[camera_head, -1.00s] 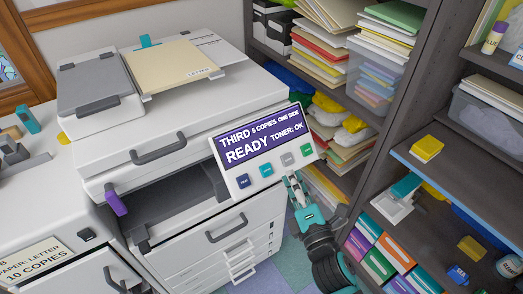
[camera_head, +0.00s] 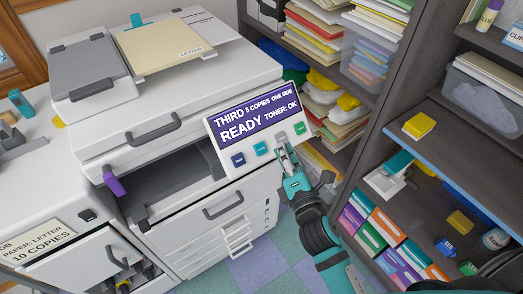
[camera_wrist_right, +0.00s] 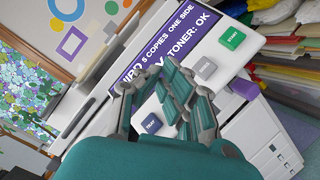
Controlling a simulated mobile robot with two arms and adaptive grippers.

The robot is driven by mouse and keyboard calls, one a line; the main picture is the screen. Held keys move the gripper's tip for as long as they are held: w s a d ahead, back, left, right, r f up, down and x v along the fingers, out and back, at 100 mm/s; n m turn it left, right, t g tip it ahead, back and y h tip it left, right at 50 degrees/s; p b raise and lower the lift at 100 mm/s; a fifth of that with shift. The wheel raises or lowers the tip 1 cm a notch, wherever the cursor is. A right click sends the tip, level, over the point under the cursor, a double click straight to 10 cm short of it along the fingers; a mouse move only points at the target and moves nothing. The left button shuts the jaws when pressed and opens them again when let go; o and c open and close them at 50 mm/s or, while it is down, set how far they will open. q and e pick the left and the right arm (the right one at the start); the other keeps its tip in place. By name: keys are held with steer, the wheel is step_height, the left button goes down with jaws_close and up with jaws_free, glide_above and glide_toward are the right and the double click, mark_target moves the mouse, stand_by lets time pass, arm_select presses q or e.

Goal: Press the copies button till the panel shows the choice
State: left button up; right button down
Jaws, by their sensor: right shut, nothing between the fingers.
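The copier's tilted panel (camera_head: 216,147) has a purple display (camera_head: 255,118) reading "THIRD", "5 COPIES", "ONE SIDE", "READY", "TONER: OK". Below it sit a blue button (camera_head: 238,160), a teal button (camera_head: 260,149), a grey button and a green button (camera_head: 299,128). My right gripper (camera_head: 284,150) is shut and empty, its tips in front of the panel's lower edge near the grey button; contact cannot be told. In the right wrist view its fingers cover the teal button's place, while the blue (camera_wrist_right: 152,123), grey (camera_wrist_right: 206,66) and green START (camera_wrist_right: 232,38) buttons show. My left gripper is out of view.
A sign (camera_head: 40,237) at lower left reads "PAPER: LETTER", "10 COPIES". A folder (camera_head: 165,50) marked "LETTER" lies on the copier. A purple handle (camera_head: 114,184) sticks out at the copier's left. Shelves (camera_head: 440,150) with papers and boxes stand close on the right.

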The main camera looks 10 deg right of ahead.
mark_target(269, 150)
steer(key=w+f+b, duration=0.1)
steer(key=w+a+f+b, duration=0.1)
steer(key=w+f, duration=0.1)
steer(key=w+f+b, duration=0.1)
steer(key=shift+w+a+f, duration=0.15)
steer(key=shift+w+a, duration=0.25)
stand_by(1.3)
steer(key=shift+w+a+f+b, duration=0.1)
steer(key=shift+w+f+b, duration=0.15)
steer(key=shift+w+b, duration=0.1)
steer(key=shift+w+a+f+b, duration=0.1)
steer(key=shift+w+f+b, duration=0.15)
steer(key=shift+b, duration=0.05)
stand_by(0.7)
steer(key=shift+s, duration=0.1)
steer(key=shift+s+d+r+p, duration=0.2)
steer(key=shift+s+r+p, duration=0.35)
steer(key=shift+p, duration=0.05)
